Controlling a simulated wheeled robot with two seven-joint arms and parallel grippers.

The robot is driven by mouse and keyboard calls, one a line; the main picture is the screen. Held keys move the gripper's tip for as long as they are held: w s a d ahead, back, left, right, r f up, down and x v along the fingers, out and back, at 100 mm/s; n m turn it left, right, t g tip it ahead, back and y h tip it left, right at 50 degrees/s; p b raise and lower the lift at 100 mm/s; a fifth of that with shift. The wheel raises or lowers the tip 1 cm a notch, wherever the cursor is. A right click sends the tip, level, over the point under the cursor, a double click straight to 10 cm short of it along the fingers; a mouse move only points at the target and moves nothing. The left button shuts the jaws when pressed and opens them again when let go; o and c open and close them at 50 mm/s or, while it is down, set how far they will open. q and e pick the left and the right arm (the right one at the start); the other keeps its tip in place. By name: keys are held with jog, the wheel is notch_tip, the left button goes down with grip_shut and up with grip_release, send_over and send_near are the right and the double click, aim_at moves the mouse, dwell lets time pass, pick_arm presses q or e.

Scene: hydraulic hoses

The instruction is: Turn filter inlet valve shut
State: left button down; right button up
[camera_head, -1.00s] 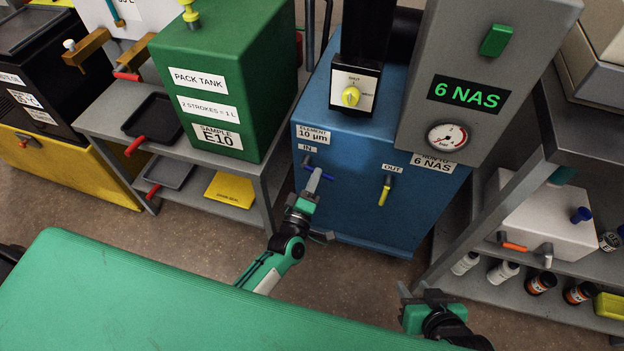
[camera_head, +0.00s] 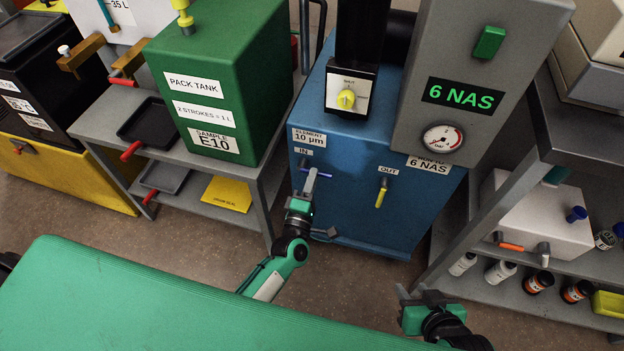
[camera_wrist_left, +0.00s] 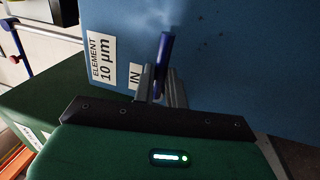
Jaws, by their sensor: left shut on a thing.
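The filter inlet valve's blue handle (camera_head: 317,173) is on the front of the blue filter cabinet (camera_head: 340,215), under the IN label (camera_head: 304,151). In the head view it lies roughly level. My left gripper (camera_head: 309,182) is at the handle. The left wrist view shows the handle (camera_wrist_left: 163,62) between the gripper's fingers (camera_wrist_left: 162,88), shut on it. The valve body behind the handle is hidden. My right gripper (camera_head: 424,299) is low and to the right, away from the cabinet; its fingers look apart, with nothing seen between them.
A yellow OUT valve handle (camera_head: 381,193) hangs upright on the same cabinet, right of the inlet. The green pack tank (camera_head: 228,80) stands left on a grey shelf. A metal rack (camera_head: 546,180) with bottles is at right. A green surface (camera_head: 130,300) fills the lower left.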

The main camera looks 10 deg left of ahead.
pick_arm(q)
jog(key=c, duration=1.4)
grip_release()
jog(key=shift+c, duration=0.2)
jog(key=s+f, duration=0.2)
jog(key=s, duration=1.1)
jog(key=shift+s+a+f, duration=0.25)
jog(key=shift+s+f, duration=0.05)
jog(key=shift+f, duration=0.1)
pick_arm(e)
jog(key=shift+s+d, duration=0.15)
jog(key=shift+d, duration=0.15)
jog(key=shift+d+r, duration=0.1)
jog(key=shift+d, duration=0.05)
